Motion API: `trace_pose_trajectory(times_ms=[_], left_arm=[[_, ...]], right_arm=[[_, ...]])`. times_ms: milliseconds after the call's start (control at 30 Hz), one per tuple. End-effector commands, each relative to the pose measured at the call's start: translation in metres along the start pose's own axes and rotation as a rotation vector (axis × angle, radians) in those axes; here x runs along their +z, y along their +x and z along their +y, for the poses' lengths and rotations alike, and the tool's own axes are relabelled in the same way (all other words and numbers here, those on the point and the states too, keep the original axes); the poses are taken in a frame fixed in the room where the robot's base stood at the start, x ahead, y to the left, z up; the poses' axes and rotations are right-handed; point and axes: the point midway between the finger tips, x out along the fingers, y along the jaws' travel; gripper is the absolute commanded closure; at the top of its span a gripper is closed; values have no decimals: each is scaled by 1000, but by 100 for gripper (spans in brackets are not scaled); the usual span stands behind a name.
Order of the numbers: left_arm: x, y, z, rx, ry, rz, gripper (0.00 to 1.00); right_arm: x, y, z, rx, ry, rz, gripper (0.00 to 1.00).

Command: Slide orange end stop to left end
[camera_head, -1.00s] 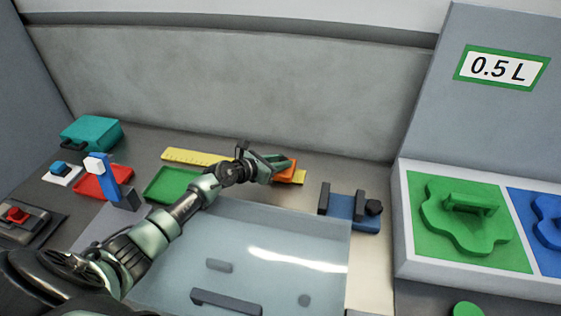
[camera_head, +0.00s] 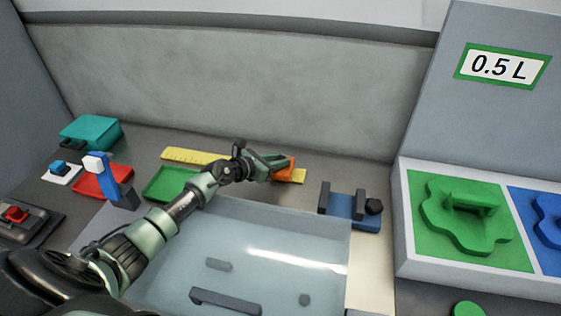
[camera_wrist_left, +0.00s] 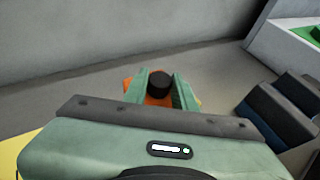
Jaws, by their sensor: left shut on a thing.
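The orange end stop (camera_head: 286,165) sits near the right end of the yellow ruler strip (camera_head: 190,156), which lies along the back of the bench. My left gripper (camera_head: 277,162) is at the end stop with its fingers around it. In the left wrist view, the orange end stop (camera_wrist_left: 152,101) shows between and beyond the two green fingers, with a dark round knob (camera_wrist_left: 159,82) between the fingertips. My left gripper (camera_wrist_left: 160,84) is shut on it. The middle of the strip is hidden behind my left wrist. My right gripper is not in view.
A blue block with dark posts (camera_head: 350,208) stands to the right of the strip. A clear panel (camera_head: 240,250) lies in front. Green (camera_head: 165,184) and red (camera_head: 92,186) trays and a teal box (camera_head: 90,132) are at left. The grey wall rises close behind the strip.

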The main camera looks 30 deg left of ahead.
Motion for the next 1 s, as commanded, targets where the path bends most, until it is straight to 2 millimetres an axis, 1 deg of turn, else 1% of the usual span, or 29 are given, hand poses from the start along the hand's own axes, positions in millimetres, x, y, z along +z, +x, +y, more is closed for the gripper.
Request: trace_pose_trajectory(times_ms=[33,167,400,600,700,800,1000], left_arm=[[-6,-2,7,4,4,1,100],[-14,-13,27,5,5,2,100],[-30,-42,76,6,7,2,100],[-37,-65,113,6,5,0,100],[-39,-75,127,5,4,-1,100],[-41,-82,138,4,2,0,100],[-40,-91,149,2,1,-1,100]], right_arm=[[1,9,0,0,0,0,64],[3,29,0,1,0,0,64],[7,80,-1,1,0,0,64],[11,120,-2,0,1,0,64],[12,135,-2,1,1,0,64],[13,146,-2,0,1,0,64],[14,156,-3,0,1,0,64]])
